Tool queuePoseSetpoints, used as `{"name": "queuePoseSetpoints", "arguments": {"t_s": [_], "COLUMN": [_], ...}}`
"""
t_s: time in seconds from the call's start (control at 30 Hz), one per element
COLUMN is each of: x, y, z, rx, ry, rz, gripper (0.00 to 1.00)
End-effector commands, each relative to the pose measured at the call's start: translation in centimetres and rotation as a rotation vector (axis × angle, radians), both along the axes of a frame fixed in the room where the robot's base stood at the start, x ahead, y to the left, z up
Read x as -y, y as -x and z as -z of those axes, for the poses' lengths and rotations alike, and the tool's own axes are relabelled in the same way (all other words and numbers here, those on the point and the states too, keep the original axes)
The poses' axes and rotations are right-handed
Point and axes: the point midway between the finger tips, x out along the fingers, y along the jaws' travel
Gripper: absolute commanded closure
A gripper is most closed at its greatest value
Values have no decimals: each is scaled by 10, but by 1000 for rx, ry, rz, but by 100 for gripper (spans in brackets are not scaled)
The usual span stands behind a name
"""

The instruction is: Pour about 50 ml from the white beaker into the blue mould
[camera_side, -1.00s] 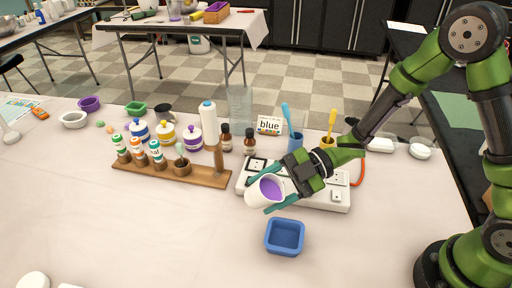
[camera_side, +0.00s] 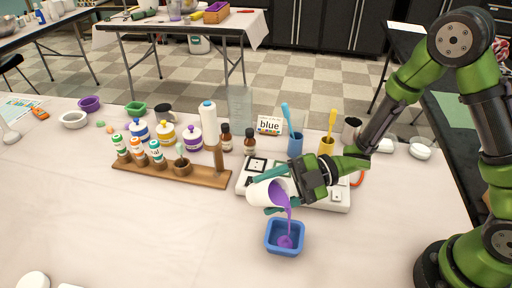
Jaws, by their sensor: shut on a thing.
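The white beaker (camera_side: 264,194) is tipped steeply, its mouth facing down and right. My gripper (camera_side: 273,193) is shut on the beaker, with a teal finger on either side of it. A purple stream (camera_side: 289,216) runs from the beaker's lip down into the blue mould (camera_side: 271,247). The mould is a square tray flat on the table below the beaker. A small purple pool lies on its floor. How much liquid is left in the beaker cannot be seen.
A white hot-plate unit (camera_side: 330,202) lies behind and under my gripper. A wooden rack (camera_side: 205,178) with bottles stands to the left. A blue cup (camera_side: 295,146) and a yellow cup (camera_side: 327,146) stand behind. The table front is mostly clear.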

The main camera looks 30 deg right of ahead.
Motion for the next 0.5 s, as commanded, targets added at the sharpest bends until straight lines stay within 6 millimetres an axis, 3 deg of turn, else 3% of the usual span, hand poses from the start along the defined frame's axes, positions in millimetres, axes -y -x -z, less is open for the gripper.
{"name": "queuePoseSetpoints", "arguments": {"t_s": [0.5], "x": [1], "y": [-4], "z": [1], "rx": [48], "ry": [-16], "rz": [1], "gripper": [73]}}
